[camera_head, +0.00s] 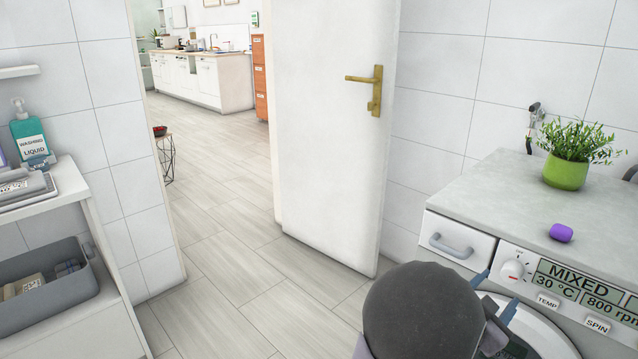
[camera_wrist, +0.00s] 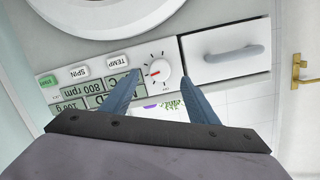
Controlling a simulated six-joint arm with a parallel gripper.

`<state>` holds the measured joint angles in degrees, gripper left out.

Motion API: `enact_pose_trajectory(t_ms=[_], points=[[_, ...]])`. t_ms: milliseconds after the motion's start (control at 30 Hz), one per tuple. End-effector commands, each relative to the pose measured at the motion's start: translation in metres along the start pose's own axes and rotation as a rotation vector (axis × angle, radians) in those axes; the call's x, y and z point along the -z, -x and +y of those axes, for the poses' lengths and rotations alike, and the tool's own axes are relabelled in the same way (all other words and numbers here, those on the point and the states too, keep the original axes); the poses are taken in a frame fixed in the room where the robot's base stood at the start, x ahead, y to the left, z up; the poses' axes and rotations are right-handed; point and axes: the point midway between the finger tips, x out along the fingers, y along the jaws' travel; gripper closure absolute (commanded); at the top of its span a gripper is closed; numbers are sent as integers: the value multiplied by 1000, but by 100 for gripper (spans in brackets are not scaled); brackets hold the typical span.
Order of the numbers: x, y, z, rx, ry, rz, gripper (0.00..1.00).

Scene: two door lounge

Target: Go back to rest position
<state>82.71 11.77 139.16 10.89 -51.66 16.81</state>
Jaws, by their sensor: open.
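My gripper (camera_head: 497,292) is open and empty in front of the washing machine, at the lower right of the head view. Its two blue-grey fingers also show in the wrist view (camera_wrist: 158,78), spread apart and pointing at the control panel. The white program dial (camera_head: 515,270) appears between the fingertips in the wrist view (camera_wrist: 160,70). In the head view the dial is fully visible just above the fingers, with no clear contact. My dark rounded wrist hides part of the machine's front and door.
The washing machine's grey top (camera_head: 490,195) carries a green potted plant (camera_head: 566,170) and a purple object (camera_head: 561,232). Its detergent drawer (camera_head: 460,240) is shut. A white door (camera_head: 330,130) stands open behind. A shelf unit (camera_head: 75,190) is at left; the floor between is clear.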

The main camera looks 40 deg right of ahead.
Motion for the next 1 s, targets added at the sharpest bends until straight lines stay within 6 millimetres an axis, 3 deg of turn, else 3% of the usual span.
enact_pose_trajectory(t_ms=[167,267,367,500,600,767,1000], points=[[-44,4,12,-44,58,-175,46],[-84,16,23,-75,107,-342,46],[-129,40,37,-104,164,-545,46],[-182,88,56,-137,240,-825,46],[-206,125,67,-152,283,-995,46],[-229,184,70,-141,369,-1232,46],[-246,280,41,-6,650,-1529,46]])
